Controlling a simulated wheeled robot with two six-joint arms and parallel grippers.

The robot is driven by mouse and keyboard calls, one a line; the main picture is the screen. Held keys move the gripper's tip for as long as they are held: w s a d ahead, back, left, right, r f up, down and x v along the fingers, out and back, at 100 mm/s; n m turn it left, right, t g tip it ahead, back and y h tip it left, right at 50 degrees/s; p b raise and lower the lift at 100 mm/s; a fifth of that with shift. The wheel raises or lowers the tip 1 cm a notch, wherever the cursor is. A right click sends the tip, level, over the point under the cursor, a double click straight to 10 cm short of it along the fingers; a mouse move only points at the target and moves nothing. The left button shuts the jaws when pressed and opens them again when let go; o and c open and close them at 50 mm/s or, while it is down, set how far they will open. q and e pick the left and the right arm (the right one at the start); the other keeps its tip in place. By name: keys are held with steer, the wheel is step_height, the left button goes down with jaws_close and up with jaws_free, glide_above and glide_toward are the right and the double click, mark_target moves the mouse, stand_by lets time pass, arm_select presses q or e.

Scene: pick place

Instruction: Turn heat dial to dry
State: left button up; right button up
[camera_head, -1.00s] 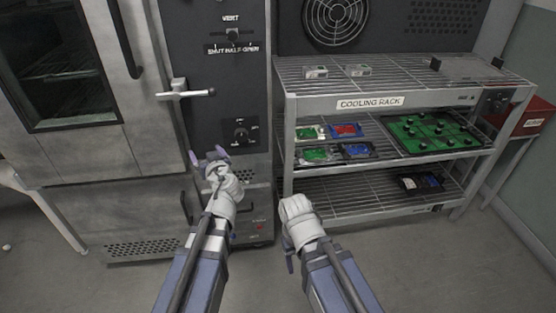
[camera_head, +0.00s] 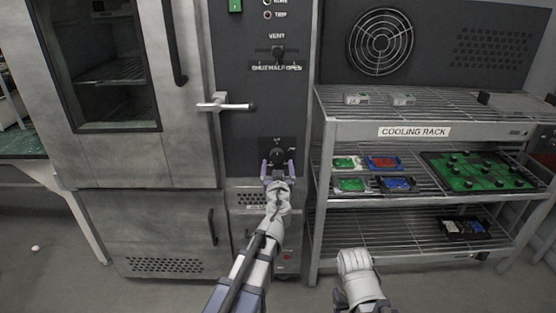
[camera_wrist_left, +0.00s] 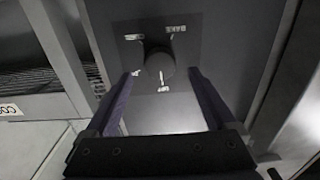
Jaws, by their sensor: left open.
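The heat dial (camera_head: 277,156) is a round black knob low on the dark oven panel. In the left wrist view the dial (camera_wrist_left: 159,65) has a pale pointer mark toward the bottom of the picture and several labels around it. One label at upper right seems to read BAKE; the others are too blurred to be sure. My left gripper (camera_head: 278,172) is open with its two purple fingers just below and to either side of the dial. In the left wrist view the fingers (camera_wrist_left: 165,88) stand apart, with the dial between and beyond their tips. My right gripper (camera_head: 357,268) is low in front of the rack; its fingers are hidden.
The oven door handle (camera_head: 226,105) juts out up and left of the dial. A vent knob (camera_head: 277,54) sits higher on the panel. The cooling rack (camera_head: 325,190) stands close on the right, holding circuit boards and small trays.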

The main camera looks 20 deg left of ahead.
mark_target(277, 157)
arm_select(q)
steer(key=x, duration=0.4)
steer(key=shift+w+a, duration=0.1)
steer(key=shift+w, duration=0.2)
steer(key=shift+c, duration=0.2)
steer(key=c, duration=1.3)
